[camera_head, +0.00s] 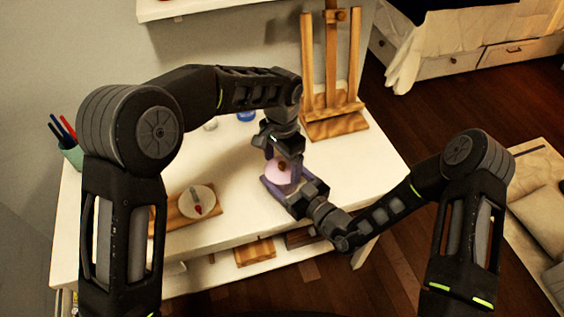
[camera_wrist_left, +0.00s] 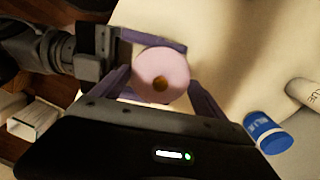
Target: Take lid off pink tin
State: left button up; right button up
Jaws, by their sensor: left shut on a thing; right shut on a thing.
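The pink tin (camera_head: 277,175) is on the white table, in front of the easel, and its round pink lid (camera_wrist_left: 152,64) carries a brown knob (camera_wrist_left: 160,83). My left gripper (camera_head: 283,158) reaches in from behind, its purple fingers shut at the lid's sides. My right gripper (camera_head: 277,188) comes from the front right, its purple fingers shut around the tin lower down. In the left wrist view the lid's top shows between the fingers. The tin's body is mostly hidden, and I cannot see a gap under the lid.
A wooden easel (camera_head: 331,70) stands behind on the white table (camera_head: 235,215). A blue-labelled jar (camera_wrist_left: 267,134) and a white jar (camera_wrist_left: 303,92) are nearby. A round white item (camera_head: 197,201) lies on a wooden board at left, near a cup of pens (camera_head: 73,157).

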aim_at(282, 164)
pick_arm(q)
jog(key=c, duration=0.5)
jog(key=shift+c, duration=0.2)
jog(key=shift+r, duration=0.2)
dwell(0.5)
jog(key=shift+r, duration=0.95)
jog(key=shift+r, duration=0.1)
jog(key=shift+r, duration=1.95)
pick_arm(e)
jog(key=o, duration=2.2)
jog(key=shift+c, duration=0.2)
jog(key=shift+d, duration=0.1)
pick_arm(q)
jog(key=shift+f+b, duration=0.45)
jog(key=shift+f, duration=0.05)
pick_arm(e)
jog(key=v, duration=1.2)
